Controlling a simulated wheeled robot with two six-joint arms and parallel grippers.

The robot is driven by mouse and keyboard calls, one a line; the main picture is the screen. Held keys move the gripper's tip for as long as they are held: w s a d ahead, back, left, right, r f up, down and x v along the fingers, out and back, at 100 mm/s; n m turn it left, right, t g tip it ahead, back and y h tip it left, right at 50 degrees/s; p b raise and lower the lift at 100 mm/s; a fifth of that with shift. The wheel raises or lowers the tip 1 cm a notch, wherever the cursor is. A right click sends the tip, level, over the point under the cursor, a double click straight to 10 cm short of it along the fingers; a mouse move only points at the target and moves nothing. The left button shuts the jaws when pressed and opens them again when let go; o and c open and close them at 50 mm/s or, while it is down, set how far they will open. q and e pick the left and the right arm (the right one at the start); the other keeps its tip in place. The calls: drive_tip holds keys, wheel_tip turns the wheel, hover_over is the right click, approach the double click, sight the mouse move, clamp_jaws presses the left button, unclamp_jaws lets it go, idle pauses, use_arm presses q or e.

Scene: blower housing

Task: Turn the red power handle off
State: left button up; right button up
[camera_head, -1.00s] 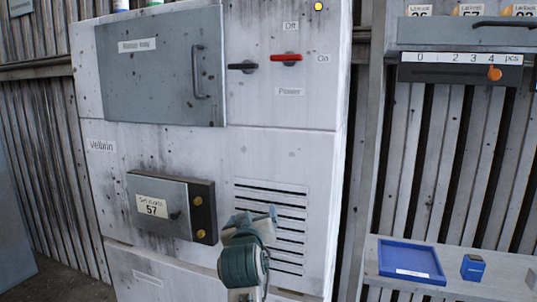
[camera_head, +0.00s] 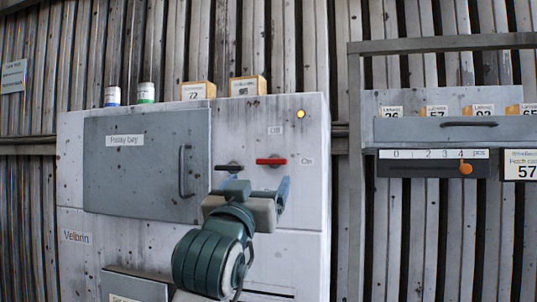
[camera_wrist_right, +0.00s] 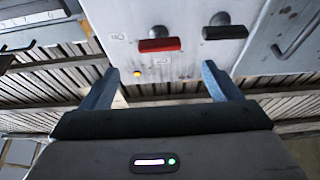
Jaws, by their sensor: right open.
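The red power handle (camera_head: 271,161) lies level on the upper right of the white cabinet front, between an "Off" label above (camera_head: 275,130) and an "On" label at its right (camera_head: 307,161). It also shows in the right wrist view (camera_wrist_right: 159,44), which sees the cabinet upside down. A black handle (camera_head: 229,167) sits to its left and also shows in the right wrist view (camera_wrist_right: 224,32). My right gripper (camera_head: 257,190) is open and empty, just below the red handle in the head view and apart from it. My left gripper is not in view.
A yellow lamp (camera_head: 300,114) glows on the cabinet's upper right. The grey Relay bay door (camera_head: 148,165) with its pull handle is at the left. Boxes (camera_head: 247,86) stand on top. A shelf unit with a slider (camera_head: 430,163) is at the right.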

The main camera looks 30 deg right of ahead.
sight(270, 163)
drive_tip(key=p+x, duration=0.5)
drive_tip(key=x, duration=0.3)
drive_tip(key=shift+r, duration=0.1)
drive_tip(key=shift+w+d+r+p, duration=0.2)
drive_tip(key=shift+w+d+p, duration=0.15)
drive_tip(key=shift+d+p, duration=0.1)
drive_tip(key=c, duration=1)
